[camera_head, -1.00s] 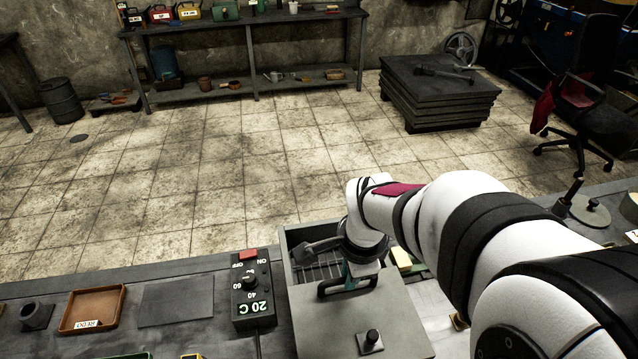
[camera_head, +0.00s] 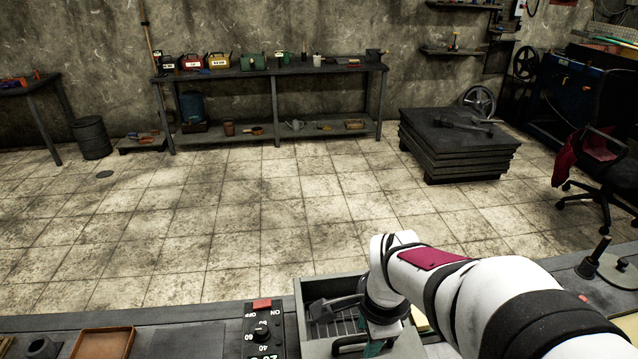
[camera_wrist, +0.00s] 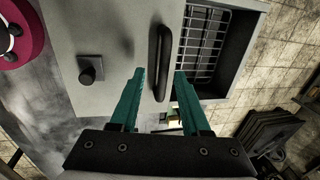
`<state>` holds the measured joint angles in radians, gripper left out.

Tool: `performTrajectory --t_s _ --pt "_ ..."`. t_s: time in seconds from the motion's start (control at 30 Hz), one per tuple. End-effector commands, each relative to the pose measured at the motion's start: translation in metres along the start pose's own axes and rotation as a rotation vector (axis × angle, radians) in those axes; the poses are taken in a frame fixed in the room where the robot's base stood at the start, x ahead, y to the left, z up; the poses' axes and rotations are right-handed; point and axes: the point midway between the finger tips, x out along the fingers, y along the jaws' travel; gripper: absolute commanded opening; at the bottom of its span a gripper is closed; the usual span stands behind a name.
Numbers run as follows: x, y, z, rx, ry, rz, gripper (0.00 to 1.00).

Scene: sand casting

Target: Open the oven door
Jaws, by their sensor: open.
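The oven is a grey box (camera_head: 300,290) at the bottom of the head view. Its inside with a wire rack (camera_wrist: 203,48) shows beyond the edge of a flat grey door panel (camera_wrist: 115,30), so part of the opening is uncovered. The door's black bar handle (camera_wrist: 158,50) also shows in the head view (camera_head: 350,341). My gripper (camera_wrist: 160,74) is open, with one teal finger on each side of the handle's near part. I cannot tell whether either finger touches it. In the head view my wrist hides part of the oven.
A black knob (camera_wrist: 90,72) sticks up from the panel. A control box (camera_head: 263,330) with a red switch stands left of the oven, near a brown tray (camera_head: 103,343). A round-based stand (camera_head: 605,265) is at right.

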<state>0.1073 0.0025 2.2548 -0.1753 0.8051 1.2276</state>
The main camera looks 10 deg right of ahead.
Motion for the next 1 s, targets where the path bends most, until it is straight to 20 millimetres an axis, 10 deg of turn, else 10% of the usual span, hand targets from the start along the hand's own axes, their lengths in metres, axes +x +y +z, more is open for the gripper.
performTrajectory --t_s 0.5,0.9,1.0 --pt "-0.137 0.0 -0.001 -0.001 0.002 -0.004 0.47" --pt "-0.147 0.002 0.0 -0.007 -0.001 0.002 0.47" --pt "-0.132 0.033 0.015 -0.205 -0.038 0.038 0.47"
